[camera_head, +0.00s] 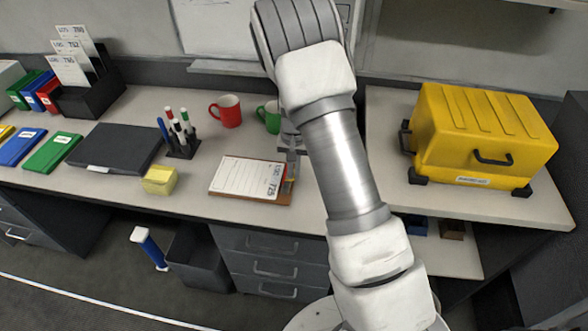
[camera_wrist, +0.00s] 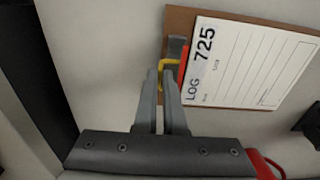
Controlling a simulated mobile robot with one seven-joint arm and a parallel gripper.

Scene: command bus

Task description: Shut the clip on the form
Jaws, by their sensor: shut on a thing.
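The form (camera_head: 243,178) is a white sheet marked LOG 725, lying on a brown clipboard (camera_head: 282,198) on the desk. It also shows in the wrist view (camera_wrist: 250,60), on the brown board (camera_wrist: 180,19). The clip sits at the board's edge, with a grey part (camera_wrist: 177,46), a yellow lever (camera_wrist: 166,62) and a red strip (camera_wrist: 183,62) beside the paper. My gripper (camera_wrist: 160,73) is shut on the yellow lever, its fingertips nearly together around it. In the head view my gripper (camera_head: 292,158) is small and partly hidden, and the clip's exact angle cannot be told.
A red mug (camera_head: 228,110) and a green mug (camera_head: 269,117) stand behind the form. A pen holder (camera_head: 183,147), yellow notes (camera_head: 159,180) and a dark laptop-like case (camera_head: 115,147) are to the left. A yellow case (camera_head: 480,135) stands right of my arm.

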